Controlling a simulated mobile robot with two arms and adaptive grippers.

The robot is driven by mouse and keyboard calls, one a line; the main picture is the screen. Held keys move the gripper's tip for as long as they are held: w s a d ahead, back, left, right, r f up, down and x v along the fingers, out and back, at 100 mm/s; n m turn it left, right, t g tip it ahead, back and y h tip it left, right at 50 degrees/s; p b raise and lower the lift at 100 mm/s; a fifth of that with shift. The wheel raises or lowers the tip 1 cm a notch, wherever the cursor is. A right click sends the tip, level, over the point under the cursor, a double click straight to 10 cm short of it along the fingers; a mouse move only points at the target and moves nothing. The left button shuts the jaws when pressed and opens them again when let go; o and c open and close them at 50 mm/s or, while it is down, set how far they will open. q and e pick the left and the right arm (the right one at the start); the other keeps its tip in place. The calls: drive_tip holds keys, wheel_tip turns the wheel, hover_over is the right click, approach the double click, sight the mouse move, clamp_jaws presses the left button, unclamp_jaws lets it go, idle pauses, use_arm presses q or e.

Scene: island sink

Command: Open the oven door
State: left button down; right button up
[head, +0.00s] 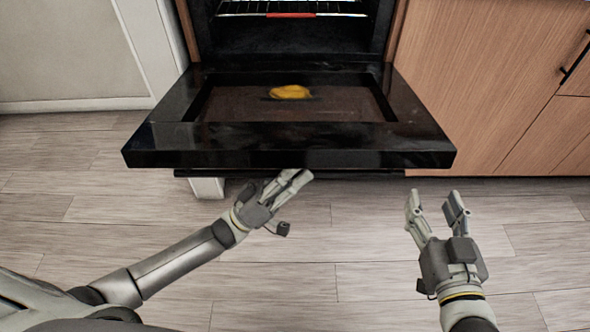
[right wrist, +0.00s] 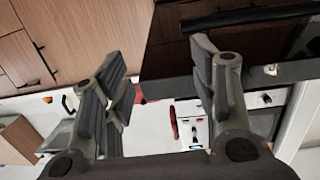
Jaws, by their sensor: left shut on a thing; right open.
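The oven door (head: 290,143) is black and hangs folded down, close to level, with its inner glass facing up. Behind it the oven cavity (head: 290,40) is open and shows a wire rack. My left gripper (head: 290,180) is at the door's front edge, left of its middle, shut on the dark door handle (head: 350,172). Most of the handle is hidden under the edge. My right gripper (head: 435,202) is open and empty, apart from the door and below its right corner. Its spread fingers also show in the right wrist view (right wrist: 165,85).
Wooden cabinets (head: 490,80) stand to the right of the oven, and a white panel (head: 70,50) is to the left. A yellow patch (head: 290,92) shows on the door glass. The wood floor (head: 330,240) in front is clear.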

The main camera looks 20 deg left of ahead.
sight(305, 135)
use_arm(q)
drive_tip(key=r+p, duration=0.1)
drive_tip(key=r, duration=0.1)
drive_tip(key=r+n+t+y+p, duration=0.1)
drive_tip(key=shift+w+a+p, duration=0.15)
drive_tip(key=shift+w+p, duration=0.1)
drive_tip(key=shift+p, duration=0.1)
drive_tip(key=r+p, duration=0.1)
drive_tip(key=r+n+y+p, duration=0.1)
drive_tip(key=p, duration=0.1)
drive_tip(key=r+n+p, duration=0.1)
drive_tip(key=shift+w+a+r+t+y+p, duration=0.1)
drive_tip(key=shift+w+r+t+y+p, duration=0.25)
drive_tip(key=shift+r+t+y, duration=0.05)
drive_tip(key=c, duration=1.7)
unclamp_jaws()
drive_tip(key=shift+f, duration=0.15)
use_arm(e)
drive_tip(key=s+d+f+g+h, duration=0.1)
drive_tip(key=s+d+f+g, duration=0.2)
drive_tip(key=s+f+g, duration=0.3)
drive_tip(key=s+d+f+g+h, duration=0.2)
drive_tip(key=s+d+f+g, duration=0.1)
drive_tip(key=s+f+g, duration=0.4)
drive_tip(key=shift+s+d+f+m+h, duration=0.15)
drive_tip(key=shift+s+f+m+h, duration=0.15)
drive_tip(key=shift+s+f, duration=1)
drive_tip(key=shift+s+r, duration=0.1)
use_arm(q)
drive_tip(key=shift+s+f, duration=0.1)
